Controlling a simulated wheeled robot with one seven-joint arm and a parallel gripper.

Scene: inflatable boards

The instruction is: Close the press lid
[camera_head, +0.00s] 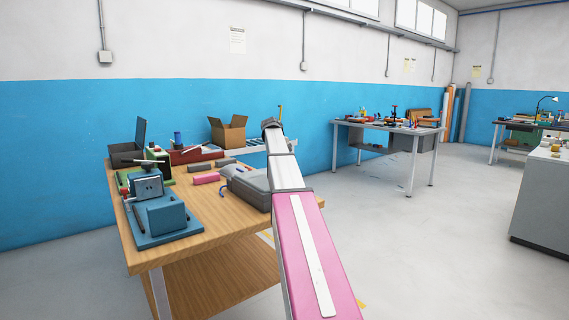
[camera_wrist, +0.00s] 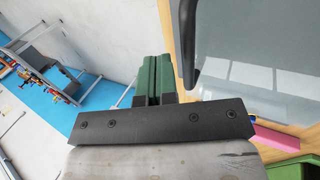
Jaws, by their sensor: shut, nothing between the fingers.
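A grey, rounded, box-like thing (camera_head: 248,184), which looks like the press, sits at the right edge of the wooden table, partly hidden by my arm. In the wrist view, a large smooth grey panel (camera_wrist: 255,65) with a dark handle-like bar (camera_wrist: 203,50) fills the upper right; it looks like the press lid. I cannot tell how far it is open. My gripper (camera_wrist: 153,62) has its green fingers together, shut and empty, to the left of the bar and apart from it in the picture. In the head view the fingers are hidden.
The wooden table (camera_head: 220,208) also bears a blue vise-like machine (camera_head: 160,212), a pink roll (camera_head: 206,178) and a red tray (camera_head: 195,155). An open cardboard box (camera_head: 228,134) stands behind. A grey workbench (camera_head: 385,128) is farther right. The floor between is clear.

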